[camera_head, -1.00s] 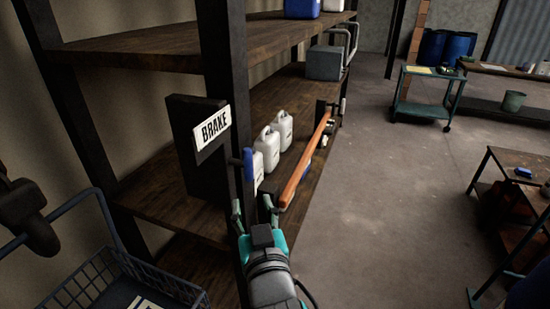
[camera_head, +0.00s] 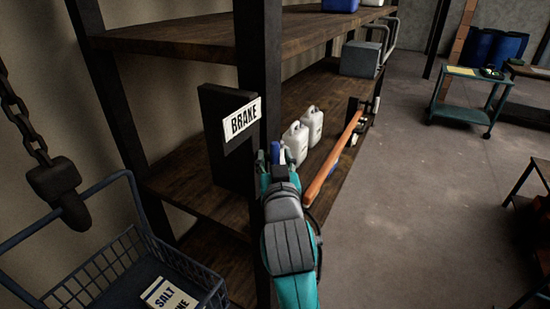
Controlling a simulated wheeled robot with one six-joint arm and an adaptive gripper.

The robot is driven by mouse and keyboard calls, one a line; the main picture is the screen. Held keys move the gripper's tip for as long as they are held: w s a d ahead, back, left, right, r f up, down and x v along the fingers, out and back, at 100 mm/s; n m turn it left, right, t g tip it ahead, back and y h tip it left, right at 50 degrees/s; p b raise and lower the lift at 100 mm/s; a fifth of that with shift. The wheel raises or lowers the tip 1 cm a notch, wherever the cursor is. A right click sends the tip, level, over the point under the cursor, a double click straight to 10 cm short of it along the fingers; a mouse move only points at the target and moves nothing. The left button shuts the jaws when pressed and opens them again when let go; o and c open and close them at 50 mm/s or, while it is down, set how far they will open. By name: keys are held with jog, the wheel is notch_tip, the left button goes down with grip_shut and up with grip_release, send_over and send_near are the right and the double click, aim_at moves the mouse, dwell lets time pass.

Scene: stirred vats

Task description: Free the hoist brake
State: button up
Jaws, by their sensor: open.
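A white BRAKE sign (camera_head: 242,119) is fixed on a dark panel (camera_head: 217,150) at the shelf post. A small blue brake handle (camera_head: 279,151) shows just to the right of and below the sign. My gripper (camera_head: 276,160) is open around or just in front of the handle, with a finger to either side of it in the picture. I cannot tell whether the fingers touch it. My wrist hides the handle's lower part and its mount.
A hoist chain with a dark hook (camera_head: 58,185) hangs at the left above a blue wire basket (camera_head: 92,290) holding a SALT-labelled packet (camera_head: 168,296). White jugs (camera_head: 312,124) and an orange-brown bar (camera_head: 334,158) are right of my gripper.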

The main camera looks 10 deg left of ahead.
jog(key=shift+w, duration=0.25)
grip_shut()
